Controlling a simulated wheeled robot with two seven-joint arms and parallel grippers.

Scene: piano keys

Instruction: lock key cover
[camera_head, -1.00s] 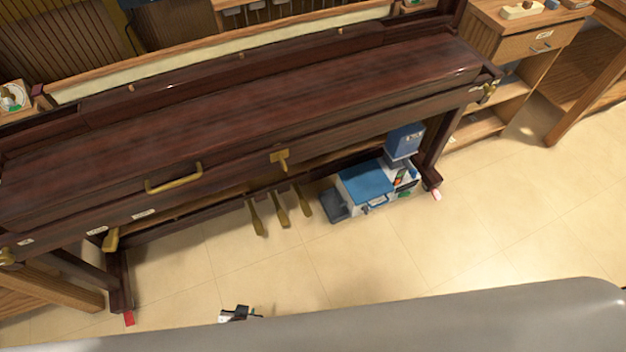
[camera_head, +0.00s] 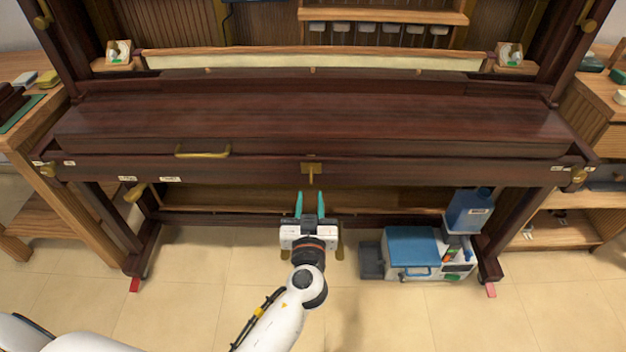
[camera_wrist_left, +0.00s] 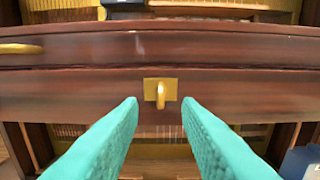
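The dark red-brown key cover (camera_head: 330,120) lies shut across the piano. A brass pull handle (camera_head: 203,151) is on its front left. A brass lock plate with a small key or latch (camera_head: 312,171) sits at the middle of the front rail. It also shows in the left wrist view (camera_wrist_left: 161,91), between and beyond the fingertips. My left gripper (camera_head: 310,202) is open and empty, its teal fingers pointing at the lock from just in front and below. The fingers are apart from the lock. My right gripper is not in view.
A blue-and-white tool case (camera_head: 412,246) with a blue container (camera_head: 470,210) stands on the floor under the piano's right side. Wooden side tables stand left (camera_head: 45,160) and right (camera_head: 600,130). Brass fittings stick out at the rail ends. The floor in front is clear.

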